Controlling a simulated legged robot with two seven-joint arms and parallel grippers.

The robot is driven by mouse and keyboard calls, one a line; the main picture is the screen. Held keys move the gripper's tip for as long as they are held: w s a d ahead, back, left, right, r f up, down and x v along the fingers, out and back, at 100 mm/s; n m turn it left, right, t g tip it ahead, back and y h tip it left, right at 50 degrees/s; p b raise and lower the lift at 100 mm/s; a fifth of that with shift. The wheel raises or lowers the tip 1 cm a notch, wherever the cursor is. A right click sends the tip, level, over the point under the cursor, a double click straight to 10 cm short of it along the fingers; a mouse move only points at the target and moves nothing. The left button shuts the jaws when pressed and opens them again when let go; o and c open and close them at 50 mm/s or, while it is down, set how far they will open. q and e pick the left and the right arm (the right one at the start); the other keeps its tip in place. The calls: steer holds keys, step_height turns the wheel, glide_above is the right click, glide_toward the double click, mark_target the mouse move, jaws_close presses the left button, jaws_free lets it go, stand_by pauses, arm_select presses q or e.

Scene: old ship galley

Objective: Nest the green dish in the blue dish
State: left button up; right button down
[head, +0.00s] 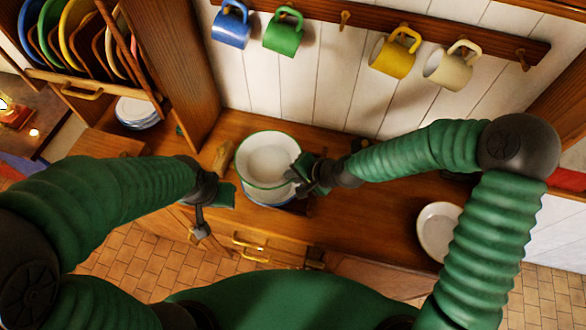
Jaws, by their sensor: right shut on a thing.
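The green dish (268,158), white with a green rim, is in the middle of the head view. My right gripper (298,177) is shut on its right rim. The blue dish (268,204) shows only as a white and blue edge below the green dish, near the counter's front edge. The green dish hides most of it, and I cannot tell whether the two touch. My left gripper (218,208) is left of both dishes, with its fingers apart and nothing visible between them.
A white dish (437,228) lies on the wooden counter (370,222) at the right. A plate rack (95,75) stands at the upper left, with stacked plates (138,112) below it. Mugs hang from a wall rail (345,22). The counter between the dishes and the white dish is clear.

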steer(key=shift+a, duration=0.35)
steer(key=shift+f+b, duration=0.2)
steer(key=shift+b, duration=0.15)
steer(key=f+b, duration=0.2)
steer(key=d+f+b, duration=0.1)
steer(key=f+b, duration=0.1)
steer(key=f, duration=0.1)
steer(key=shift+d+f+b, duration=0.1)
steer(key=shift+f+b, duration=0.15)
steer(key=shift+b, duration=0.15)
steer(key=shift+f, duration=0.35)
steer(key=shift+a+f+b, duration=0.2)
steer(key=shift+a+b, duration=0.1)
steer(key=shift+a, duration=0.05)
steer(key=shift+d, duration=0.3)
steer(key=shift+a+r, duration=0.1)
steer(key=shift+a, duration=0.15)
